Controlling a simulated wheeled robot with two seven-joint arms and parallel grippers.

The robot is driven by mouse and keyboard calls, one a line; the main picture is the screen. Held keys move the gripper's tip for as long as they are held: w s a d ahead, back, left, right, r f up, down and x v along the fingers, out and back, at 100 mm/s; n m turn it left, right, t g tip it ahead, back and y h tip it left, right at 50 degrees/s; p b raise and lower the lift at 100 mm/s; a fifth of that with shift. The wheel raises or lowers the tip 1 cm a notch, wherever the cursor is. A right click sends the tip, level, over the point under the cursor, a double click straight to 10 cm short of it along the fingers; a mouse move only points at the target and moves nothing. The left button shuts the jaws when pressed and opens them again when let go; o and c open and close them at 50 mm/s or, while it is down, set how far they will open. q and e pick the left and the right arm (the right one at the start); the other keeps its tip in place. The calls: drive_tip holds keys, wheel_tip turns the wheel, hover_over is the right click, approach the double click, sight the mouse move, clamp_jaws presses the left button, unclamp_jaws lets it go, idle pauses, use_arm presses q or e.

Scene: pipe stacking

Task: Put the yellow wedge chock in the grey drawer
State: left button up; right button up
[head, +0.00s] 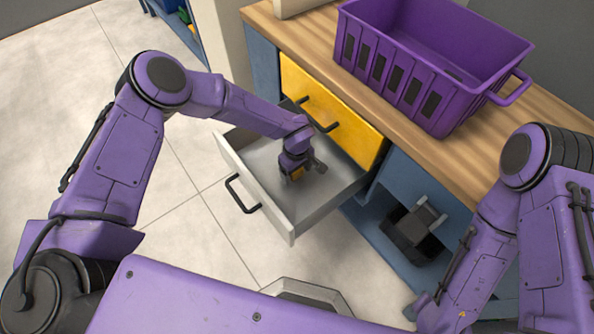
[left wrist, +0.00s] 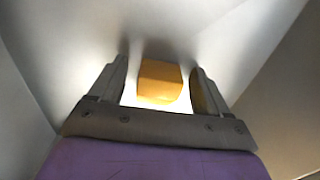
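The yellow wedge chock (head: 297,174) is inside the pulled-out grey drawer (head: 231,165), at my left gripper (head: 300,170). In the left wrist view, the chock (left wrist: 160,82) sits between the two fingers of the left gripper (left wrist: 163,88), with a visible gap on each side, so the gripper is open around it. The drawer's pale inner walls surround them in that view. Whether the chock rests on the drawer floor is hard to tell. My right arm is at the right of the head view; its gripper does not show.
A purple basket (head: 425,75) stands on the wooden worktop (head: 300,40). A dark box with a grey part (head: 408,232) sits on the blue lower shelf. The tiled floor at left is clear.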

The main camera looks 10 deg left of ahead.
use_arm(q)
drive_tip(key=shift+r+p, duration=0.3)
drive_tip(key=shift+r, duration=0.1)
wheel_tip(320, 180, up, 12)
drive_tip(key=shift+f+p, duration=0.2)
drive_tip(key=shift+p, duration=0.25)
